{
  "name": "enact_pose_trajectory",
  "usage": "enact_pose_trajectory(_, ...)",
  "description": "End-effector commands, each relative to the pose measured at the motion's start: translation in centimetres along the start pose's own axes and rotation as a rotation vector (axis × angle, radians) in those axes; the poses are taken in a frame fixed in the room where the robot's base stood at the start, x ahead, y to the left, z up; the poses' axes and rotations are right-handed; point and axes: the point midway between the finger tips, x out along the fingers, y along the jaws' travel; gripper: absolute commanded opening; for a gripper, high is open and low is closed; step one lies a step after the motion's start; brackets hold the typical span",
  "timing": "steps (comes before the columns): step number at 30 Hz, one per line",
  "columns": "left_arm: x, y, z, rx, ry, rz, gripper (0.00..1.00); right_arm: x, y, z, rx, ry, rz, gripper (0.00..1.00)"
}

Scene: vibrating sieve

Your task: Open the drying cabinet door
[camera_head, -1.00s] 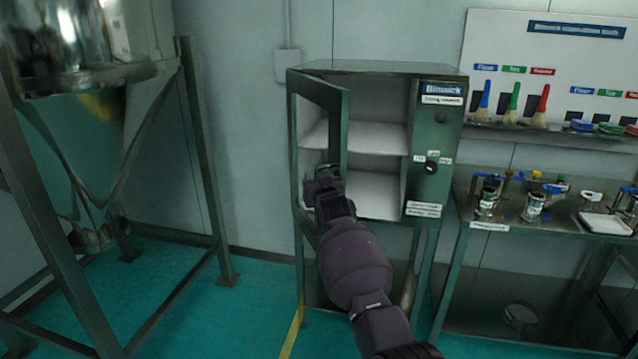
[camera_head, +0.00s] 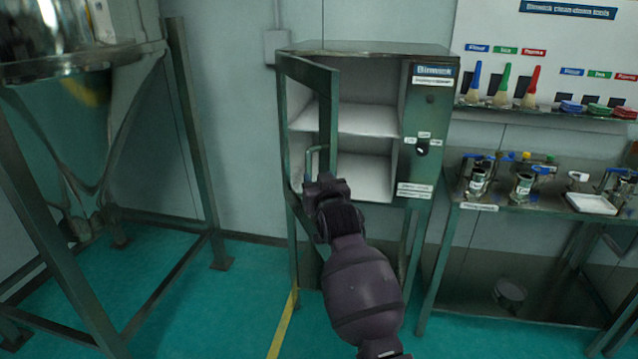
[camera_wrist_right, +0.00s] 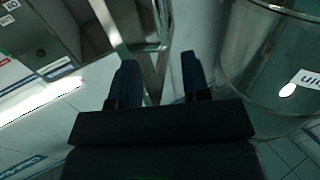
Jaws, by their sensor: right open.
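The drying cabinet (camera_head: 425,150) stands against the wall in the head view. Its framed door (camera_head: 332,105), on the left side, stands open and swung outward, showing white shelves inside. The looped door handle (camera_head: 316,158) is on the door's free side. My right gripper (camera_head: 324,185) is just below the handle, and the handle shows clear above it. In the wrist view my right gripper (camera_wrist_right: 157,80) has its two dark fingers apart, with thin metal edges visible beyond and between them. I cannot tell whether it touches the door. My left gripper is not in view.
A large metal sieve vessel on a green frame (camera_head: 190,140) stands at the left. A bench (camera_head: 530,209) with small jars and tools is at the right, under a brush board (camera_head: 490,40). The green floor between frame and cabinet is clear.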

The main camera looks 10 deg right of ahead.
Motion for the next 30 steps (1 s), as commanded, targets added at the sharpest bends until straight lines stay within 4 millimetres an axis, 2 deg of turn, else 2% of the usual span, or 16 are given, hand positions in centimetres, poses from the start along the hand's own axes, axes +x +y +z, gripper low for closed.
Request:
enact_pose_trajectory(11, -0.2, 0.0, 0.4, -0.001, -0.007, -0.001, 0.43, -0.5, -0.1, 0.0, 0.0, 0.0, -0.001, 0.43)
enact_pose_trajectory(17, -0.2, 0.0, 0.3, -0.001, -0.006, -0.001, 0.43, -1.4, 0.6, 0.8, -0.005, 0.003, -0.002, 0.16)
enact_pose_trajectory(20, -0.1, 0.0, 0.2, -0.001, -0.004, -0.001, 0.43, -3.3, 1.6, 2.5, -0.015, 0.002, -0.004, 0.0)
enact_pose_trajectory(26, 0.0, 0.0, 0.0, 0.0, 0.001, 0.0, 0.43, -9.1, 4.5, 8.8, -0.045, -0.056, -0.006, 0.0)
enact_pose_trajectory(30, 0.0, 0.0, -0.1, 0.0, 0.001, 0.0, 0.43, -13.7, 6.1, 13.4, -0.063, -0.119, -0.008, 0.0)
